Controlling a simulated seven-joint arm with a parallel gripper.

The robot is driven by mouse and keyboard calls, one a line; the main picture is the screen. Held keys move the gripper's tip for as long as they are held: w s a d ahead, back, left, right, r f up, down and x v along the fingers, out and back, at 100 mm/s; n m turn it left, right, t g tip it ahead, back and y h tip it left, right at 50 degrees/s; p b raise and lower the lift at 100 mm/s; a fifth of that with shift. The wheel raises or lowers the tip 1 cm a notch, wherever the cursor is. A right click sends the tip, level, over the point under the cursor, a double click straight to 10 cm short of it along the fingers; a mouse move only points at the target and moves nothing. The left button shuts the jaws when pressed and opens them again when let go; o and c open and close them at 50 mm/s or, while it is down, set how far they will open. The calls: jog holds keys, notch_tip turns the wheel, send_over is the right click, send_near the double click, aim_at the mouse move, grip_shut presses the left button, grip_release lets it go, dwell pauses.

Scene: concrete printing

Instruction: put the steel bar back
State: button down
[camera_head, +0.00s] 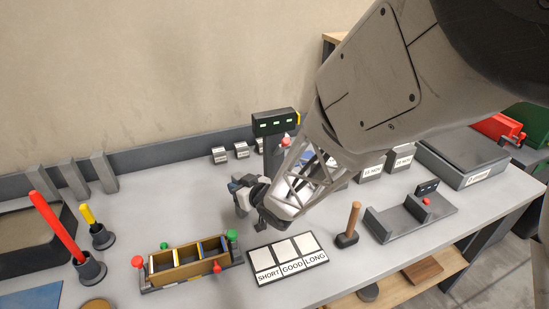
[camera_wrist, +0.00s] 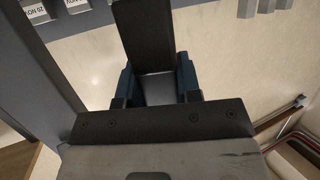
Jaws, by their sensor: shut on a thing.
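A display post (camera_head: 275,123) stands just behind my gripper. A wooden mould (camera_head: 188,262) with red and green knobs is front left. A wood-handled tool (camera_head: 349,226) stands to the right, near a grey cradle (camera_head: 411,217). Red (camera_head: 53,228) and yellow-topped (camera_head: 88,215) rods stand in holders at left.

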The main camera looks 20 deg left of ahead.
jog(key=shift+f, duration=0.15)
jog(key=c, duration=0.8)
grip_release()
jog(key=v, duration=1.2)
jog(key=shift+w, duration=0.1)
